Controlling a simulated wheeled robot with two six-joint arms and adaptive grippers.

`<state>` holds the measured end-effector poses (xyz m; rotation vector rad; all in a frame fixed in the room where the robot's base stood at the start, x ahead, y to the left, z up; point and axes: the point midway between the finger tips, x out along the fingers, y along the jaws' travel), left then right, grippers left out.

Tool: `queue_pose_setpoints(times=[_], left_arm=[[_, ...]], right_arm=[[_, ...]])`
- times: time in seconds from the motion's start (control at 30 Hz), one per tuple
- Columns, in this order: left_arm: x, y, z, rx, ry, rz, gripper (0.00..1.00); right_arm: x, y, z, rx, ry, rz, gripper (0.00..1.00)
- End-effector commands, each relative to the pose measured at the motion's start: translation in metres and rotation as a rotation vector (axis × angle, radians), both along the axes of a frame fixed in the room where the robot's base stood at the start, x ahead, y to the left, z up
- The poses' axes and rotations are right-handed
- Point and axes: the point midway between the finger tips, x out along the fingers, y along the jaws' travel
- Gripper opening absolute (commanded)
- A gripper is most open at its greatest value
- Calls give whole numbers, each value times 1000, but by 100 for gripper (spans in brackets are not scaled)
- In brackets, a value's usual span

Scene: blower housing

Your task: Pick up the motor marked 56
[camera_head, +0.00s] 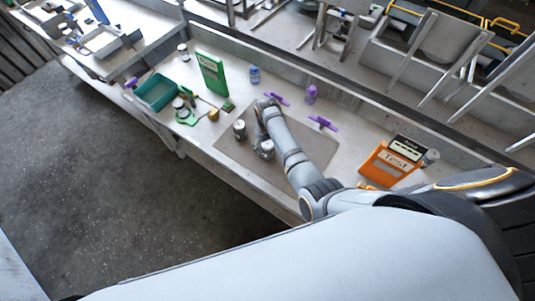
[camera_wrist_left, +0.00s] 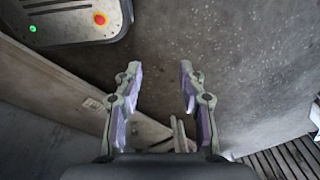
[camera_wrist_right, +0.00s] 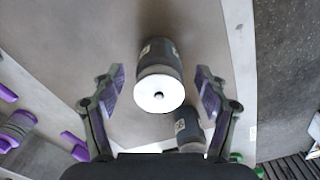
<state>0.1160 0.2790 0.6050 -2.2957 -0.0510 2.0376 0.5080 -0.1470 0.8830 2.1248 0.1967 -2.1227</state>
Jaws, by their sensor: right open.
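Two dark grey cylindrical motors stand on the grey mat in the head view, one at the left (camera_head: 239,129) and one (camera_head: 266,149) beside my right arm. My right gripper (camera_wrist_right: 160,92) is open. In the right wrist view a motor with a white round end (camera_wrist_right: 160,75) shows ahead between its fingers, not gripped. A second motor (camera_wrist_right: 190,134) with a pale label shows lower, by the right finger, partly hidden. I cannot read the label's number surely. My left gripper (camera_wrist_left: 160,88) is open and empty over the floor, away from the table.
Purple tools (camera_head: 322,122) lie behind the mat (camera_head: 308,150). An orange "Test" box (camera_head: 390,163) stands at the right. A green bin (camera_head: 155,92) and an upright green panel (camera_head: 211,72) stand at the left. The table's front edge is close to the motors.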

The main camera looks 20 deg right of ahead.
Motion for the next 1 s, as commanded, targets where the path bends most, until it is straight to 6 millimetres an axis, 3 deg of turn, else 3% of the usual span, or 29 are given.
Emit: queue_pose_setpoints(times=[0.03,0.1,0.37,0.57,0.9,1.0], left_arm=[[-8,0,-20,-1,12,1,40],[-17,-1,-28,-1,26,1,40],[-18,-1,-26,-1,27,2,40],[-8,-1,-25,-2,12,1,40],[-9,0,-25,-1,12,1,40],[-9,0,-25,0,14,0,40]], right_arm=[[0,0,-18,0,-1,0,74],[1,0,-24,0,-2,0,74],[0,0,-20,0,-1,0,74],[0,0,-20,0,-1,0,47],[0,0,-20,0,-1,0,1],[1,0,-20,1,-3,0,1]])
